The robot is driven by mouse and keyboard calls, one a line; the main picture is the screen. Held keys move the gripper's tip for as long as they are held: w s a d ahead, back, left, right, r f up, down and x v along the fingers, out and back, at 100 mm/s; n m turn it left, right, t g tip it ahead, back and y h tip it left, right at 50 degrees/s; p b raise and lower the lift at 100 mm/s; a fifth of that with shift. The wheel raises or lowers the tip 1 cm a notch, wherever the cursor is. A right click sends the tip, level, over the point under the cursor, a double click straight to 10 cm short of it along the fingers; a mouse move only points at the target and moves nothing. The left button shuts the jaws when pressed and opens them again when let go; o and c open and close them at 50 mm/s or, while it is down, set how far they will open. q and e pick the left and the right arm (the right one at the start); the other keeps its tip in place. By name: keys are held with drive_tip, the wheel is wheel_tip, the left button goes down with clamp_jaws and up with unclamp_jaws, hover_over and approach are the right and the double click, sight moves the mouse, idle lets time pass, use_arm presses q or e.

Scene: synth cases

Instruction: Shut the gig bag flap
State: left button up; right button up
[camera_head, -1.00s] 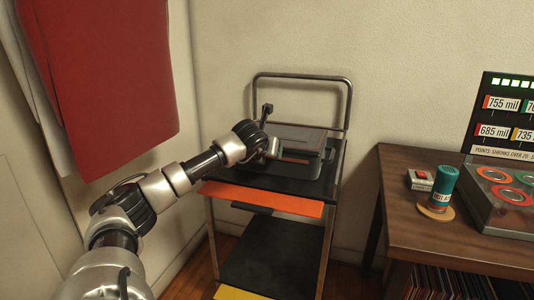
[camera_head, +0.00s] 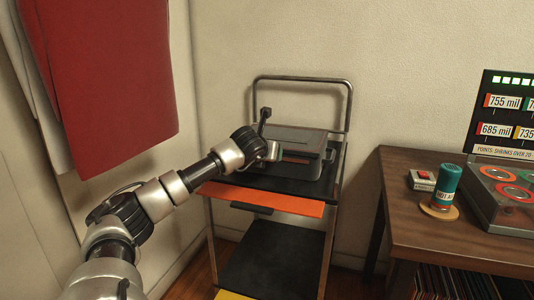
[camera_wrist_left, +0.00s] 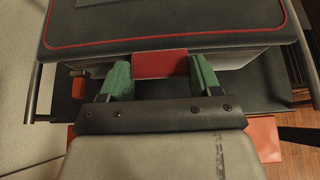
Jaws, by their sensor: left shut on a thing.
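The gig bag (camera_head: 308,172) is a dark grey case lying on the top shelf of a cart. Its flap (camera_head: 300,138) is on top and looks nearly level; in the left wrist view the flap (camera_wrist_left: 190,22) shows red piping along its edge. A red tab (camera_wrist_left: 160,64) sticks out at the front edge. In the head view my left gripper (camera_head: 271,150) is at the bag's front left. Whether the flap's edge meets the body all round is hidden.
The cart (camera_head: 335,180) has a black top, an orange panel (camera_head: 260,198) below it and a tall metal handle behind. A wooden table (camera_head: 410,205) to the right carries a teal can (camera_head: 446,181), a small box and a lit display unit. Red cloth (camera_head: 100,70) hangs at left.

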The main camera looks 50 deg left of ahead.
use_arm(q)
drive_tip(key=shift+d+f, duration=0.15)
drive_tip(key=shift+f, duration=0.7)
use_arm(e)
drive_tip(key=shift+f, duration=0.1)
use_arm(q)
drive_tip(key=o, duration=1)
drive_tip(key=shift+c, duration=0.2)
drive_tip(key=o, duration=0.3)
drive_tip(key=shift+w+a+f, duration=0.25)
drive_tip(key=shift+w, duration=0.05)
drive_tip(key=shift+s+d+r, duration=0.1)
drive_tip(key=shift+s+r, duration=0.1)
drive_tip(key=shift+r, duration=0.25)
drive_tip(key=v, duration=1)
drive_tip(key=shift+s+d+r, duration=0.1)
drive_tip(key=shift+s+r, duration=0.1)
use_arm(e)
drive_tip(key=shift+w+a+r+t+y, duration=0.15)
drive_tip(key=shift+r+t, duration=0.15)
drive_tip(key=shift+r, duration=0.15)
drive_tip(key=shift+w+a+r+t+y, duration=0.1)
drive_tip(key=shift+a+r+t+y, duration=0.05)
drive_tip(key=shift+r+t, duration=0.2)
